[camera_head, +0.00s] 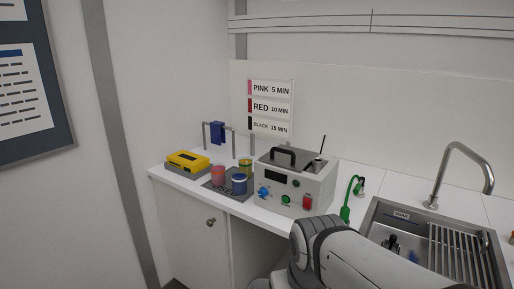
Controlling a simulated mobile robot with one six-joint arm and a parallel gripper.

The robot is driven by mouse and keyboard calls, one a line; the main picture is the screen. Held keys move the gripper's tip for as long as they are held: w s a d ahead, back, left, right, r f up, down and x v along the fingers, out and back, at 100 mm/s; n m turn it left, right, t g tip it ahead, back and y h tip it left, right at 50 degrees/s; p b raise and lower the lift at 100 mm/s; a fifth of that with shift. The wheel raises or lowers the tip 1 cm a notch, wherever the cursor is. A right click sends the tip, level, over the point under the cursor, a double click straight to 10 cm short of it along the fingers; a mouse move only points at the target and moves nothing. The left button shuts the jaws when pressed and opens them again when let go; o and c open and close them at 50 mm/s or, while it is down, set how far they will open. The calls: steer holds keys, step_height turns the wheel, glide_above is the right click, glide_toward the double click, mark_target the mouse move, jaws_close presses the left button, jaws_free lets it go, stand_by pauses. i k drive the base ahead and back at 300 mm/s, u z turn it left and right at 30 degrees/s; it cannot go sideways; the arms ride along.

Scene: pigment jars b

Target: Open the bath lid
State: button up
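The bath (305,185) is a grey box on the white counter, with a dark display, blue and green knobs and a red switch on its front. Its dark lid (270,159) lies flat on top and looks closed. A black arched handle (284,151) stands on the lid. A thin dark rod rises at the right side of the top. My white arm link crosses the lower right, in front of the counter and to the right of the bath. I cannot make out my gripper in this view.
Pink (218,176), blue (239,184) and yellow-green (245,166) jars stand on a dark mat left of the bath. A yellow-topped box (188,161) is farther left. A green hose (348,199) and the sink (380,213) are to the right.

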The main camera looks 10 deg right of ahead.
mark_target(297, 160)
steer(key=z, duration=0.05)
steer(key=i, duration=0.9)
steer(key=u, duration=0.05)
